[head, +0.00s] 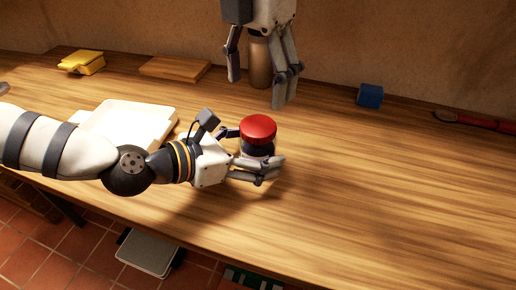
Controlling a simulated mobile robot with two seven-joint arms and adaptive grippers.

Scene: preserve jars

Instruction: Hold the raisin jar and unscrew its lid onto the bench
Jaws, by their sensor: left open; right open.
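The raisin jar (257,150) stands upright on the wooden bench, with a red lid (258,129) on top. Its dark body is partly hidden by my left gripper. My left gripper (256,158) is open, with its fingers on either side of the jar body below the lid; I cannot tell whether they touch it. My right gripper (262,80) is open and empty, pointing down above and behind the lid.
A brown bottle-like object (259,62) shows behind my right gripper. A blue cube (370,96), wooden board (174,67), yellow object (82,62) and red-handled tool (480,121) lie towards the back. A white tray (150,112) is at left. The bench (400,210) is clear at right.

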